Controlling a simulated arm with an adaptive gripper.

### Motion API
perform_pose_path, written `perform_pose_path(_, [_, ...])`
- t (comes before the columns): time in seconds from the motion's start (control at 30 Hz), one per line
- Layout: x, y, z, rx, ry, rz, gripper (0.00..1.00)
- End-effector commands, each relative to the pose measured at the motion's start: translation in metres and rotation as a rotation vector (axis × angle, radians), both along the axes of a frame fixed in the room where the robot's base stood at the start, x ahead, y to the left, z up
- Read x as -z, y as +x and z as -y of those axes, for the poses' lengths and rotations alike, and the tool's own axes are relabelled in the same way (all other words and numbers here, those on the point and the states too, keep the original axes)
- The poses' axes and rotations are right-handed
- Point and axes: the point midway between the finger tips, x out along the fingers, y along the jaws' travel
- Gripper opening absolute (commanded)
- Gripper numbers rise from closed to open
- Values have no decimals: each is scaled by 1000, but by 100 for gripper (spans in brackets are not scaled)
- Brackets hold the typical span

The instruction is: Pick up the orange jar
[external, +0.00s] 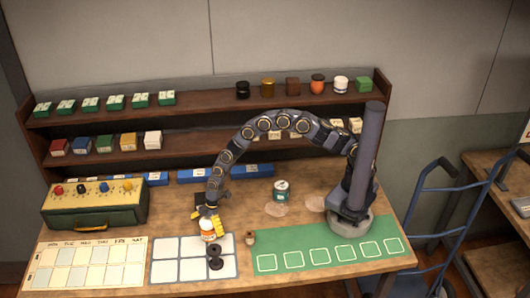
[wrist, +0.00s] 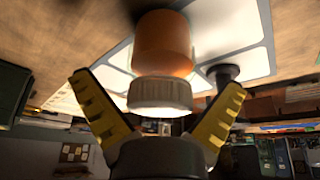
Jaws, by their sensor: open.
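An orange jar (external: 207,231) with a white ridged lid stands upright on the white grid card at the front of the table. In the wrist view, the orange jar (wrist: 163,45) shows its orange body and white lid between my yellow fingers. My gripper (external: 208,217) is directly above the jar, pointing down. In the wrist view, my gripper (wrist: 158,85) is open, with its fingers spread on either side of the lid and visible gaps at both sides. Another orange, rounded jar (external: 318,85) with a dark lid stands on the top shelf.
A black spool-shaped object (external: 215,258) stands close in front of the jar, and a small brown bottle (external: 250,238) to its right. A green-labelled can (external: 281,190) stands farther back. The green mat (external: 300,236) is mostly clear. A case with knobs (external: 95,212) sits left.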

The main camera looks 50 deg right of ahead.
Motion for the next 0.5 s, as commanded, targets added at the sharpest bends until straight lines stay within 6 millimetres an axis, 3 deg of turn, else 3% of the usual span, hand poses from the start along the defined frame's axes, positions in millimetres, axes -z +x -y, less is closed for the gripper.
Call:
perform_pose_path(0.03, [0,0,0,0,0,0,90])
perform_pose_path(0.17, [0,0,0,0,0,0,35])
perform_pose_path(0.2, [0,0,0,1,0,0,29])
perform_pose_path(0.5, [-1,0,0,1,0,0,29])
